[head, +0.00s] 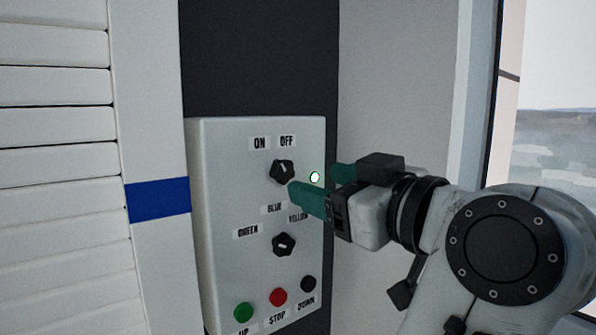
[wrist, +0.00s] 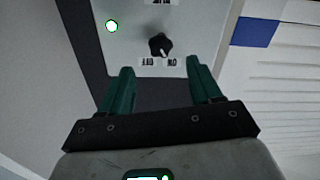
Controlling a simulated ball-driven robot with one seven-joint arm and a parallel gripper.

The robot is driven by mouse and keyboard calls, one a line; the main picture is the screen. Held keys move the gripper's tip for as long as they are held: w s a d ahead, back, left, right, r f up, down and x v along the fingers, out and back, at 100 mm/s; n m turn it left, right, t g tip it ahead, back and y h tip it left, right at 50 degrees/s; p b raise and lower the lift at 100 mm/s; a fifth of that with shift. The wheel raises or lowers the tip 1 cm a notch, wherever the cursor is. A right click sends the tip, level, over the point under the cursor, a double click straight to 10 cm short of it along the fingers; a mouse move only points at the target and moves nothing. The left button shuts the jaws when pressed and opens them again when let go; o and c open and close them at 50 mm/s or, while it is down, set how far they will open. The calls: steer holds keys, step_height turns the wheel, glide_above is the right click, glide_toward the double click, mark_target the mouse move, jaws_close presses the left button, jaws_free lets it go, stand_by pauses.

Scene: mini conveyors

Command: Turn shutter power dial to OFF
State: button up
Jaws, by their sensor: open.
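The shutter power dial (head: 283,172) is a black knob on the grey control panel (head: 225,190), under the ON and OFF labels. Its pale pointer mark seems to lean towards ON. The dial also shows upside down in the wrist view (wrist: 160,45), ahead of the fingertips and between their lines. My gripper (head: 314,181) is open and empty, its teal fingers reaching in from the right. In the head view one fingertip overlaps the area just below right of the dial; contact cannot be told. In the wrist view my gripper (wrist: 160,66) has its fingers spread.
A lit white-green lamp (head: 314,177) is right of the dial. A second black dial (head: 284,244) with colour labels is below. Green (head: 243,312), red (head: 278,297) and black (head: 308,283) buttons line the bottom. A white shutter (head: 55,170) stands left; a window is at right.

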mark_target(286, 173)
steer(key=p+x, duration=0.1)
steer(key=x, duration=0.5)
steer(key=shift+w+a, duration=0.3)
steer(key=shift+c, duration=0.3)
steer(key=c, duration=1)
steer(key=shift+f+m, duration=0.1)
steer(key=shift+m, duration=0.3)
steer(key=m+p, duration=0.1)
steer(key=m, duration=0.4)
steer(key=m+p, duration=0.2)
steer(key=m, duration=0.4)
